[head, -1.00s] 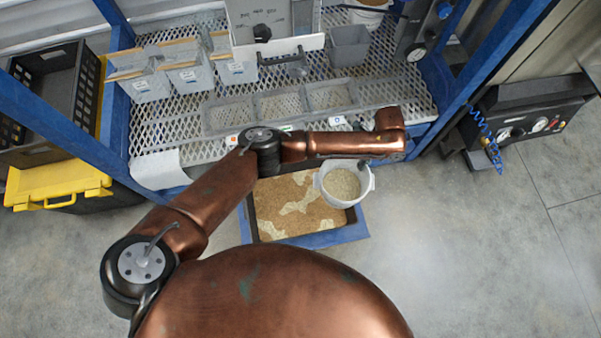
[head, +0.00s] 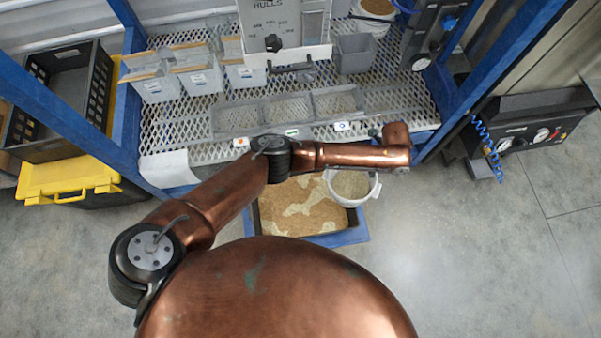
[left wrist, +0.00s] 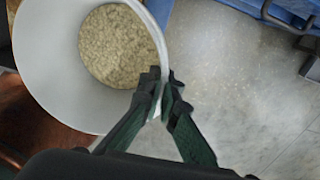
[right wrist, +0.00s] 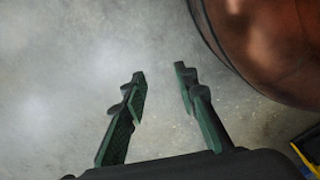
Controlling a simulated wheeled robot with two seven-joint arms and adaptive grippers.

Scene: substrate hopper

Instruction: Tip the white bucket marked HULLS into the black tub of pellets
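The white bucket (head: 350,202) hangs at the right side of the black tub (head: 262,222), overlapping its right edge in the head view, looking close to upright. Pale pellets lie inside it; no marking on it is readable. The tub holds brown pellets with paler patches. My left gripper (left wrist: 162,84) is shut on the rim of the bucket, which fills the upper left of the left wrist view (left wrist: 55,65). In the head view my arm hides this gripper. My right gripper (right wrist: 160,75) is open and empty above bare floor.
A blue frame (head: 355,237) surrounds the tub. Behind stands a blue rack with a mesh shelf (head: 190,135), grey bins (head: 355,54) and a hopper panel lettered HULLS (head: 270,22). A yellow-lidded box (head: 65,175) is at left.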

